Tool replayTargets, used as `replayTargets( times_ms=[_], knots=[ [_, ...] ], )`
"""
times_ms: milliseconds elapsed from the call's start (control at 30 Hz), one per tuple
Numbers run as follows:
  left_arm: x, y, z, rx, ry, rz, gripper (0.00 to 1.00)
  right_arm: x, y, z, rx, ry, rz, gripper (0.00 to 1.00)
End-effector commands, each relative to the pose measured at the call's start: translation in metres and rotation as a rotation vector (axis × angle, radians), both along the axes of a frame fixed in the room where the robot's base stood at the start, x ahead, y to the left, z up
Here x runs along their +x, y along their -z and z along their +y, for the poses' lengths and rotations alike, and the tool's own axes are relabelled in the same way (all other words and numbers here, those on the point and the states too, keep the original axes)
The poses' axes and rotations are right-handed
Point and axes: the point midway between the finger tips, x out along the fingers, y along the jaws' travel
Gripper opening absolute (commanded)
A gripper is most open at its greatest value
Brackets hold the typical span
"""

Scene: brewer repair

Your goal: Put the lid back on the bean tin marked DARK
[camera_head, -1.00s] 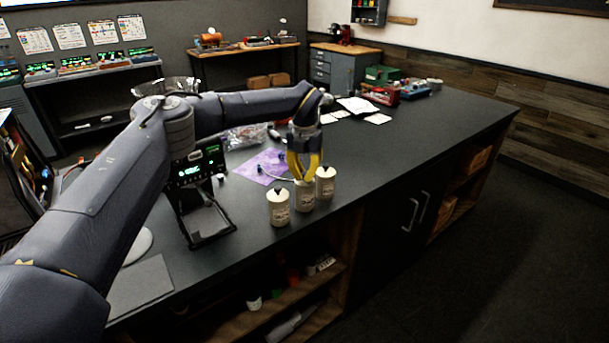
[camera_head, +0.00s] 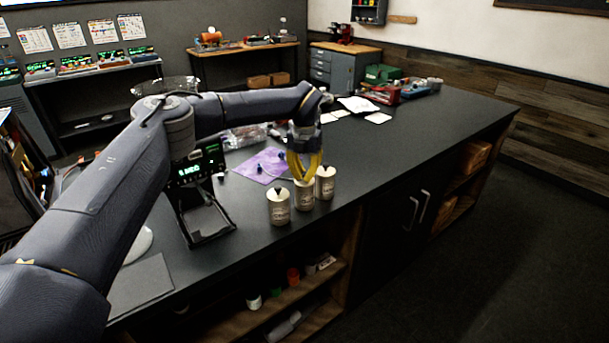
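Three cream tins stand in a short row near the bench's front edge: a left tin (camera_head: 279,208), a middle tin (camera_head: 303,196) and a right tin (camera_head: 326,184). The left and right tins have lids with dark knobs on top. Their labels are too small to read, so I cannot tell which is DARK. My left gripper (camera_head: 303,179) points down over the middle tin, its yellow fingers bowed in a loop with the tips close together at the tin's top. The fingers hide that top, so lid, knob and grip are unclear. My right gripper is not in view.
A black scale-like device (camera_head: 205,218) stands left of the tins. A purple mat (camera_head: 263,166) with small parts lies behind them. The dark bench top (camera_head: 400,150) is clear to the right. Open shelves (camera_head: 300,300) lie below the front edge.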

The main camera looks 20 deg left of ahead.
Motion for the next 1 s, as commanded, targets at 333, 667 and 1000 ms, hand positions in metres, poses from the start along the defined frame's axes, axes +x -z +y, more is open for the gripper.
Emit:
replayTargets(
  times_ms=[333,667,1000],
  knots=[
    [0.0002,0.0001,-0.0001,0.0,0.0,-0.001,0.0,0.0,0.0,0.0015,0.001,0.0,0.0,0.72],
    [0.0001,0.0002,-0.0001,0.0,0.0,0.0,0.28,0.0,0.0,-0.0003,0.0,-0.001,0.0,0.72],
    [0.0001,0.0003,0.0,0.0,0.0,0.0,0.51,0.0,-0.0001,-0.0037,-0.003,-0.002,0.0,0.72]
  ],
)
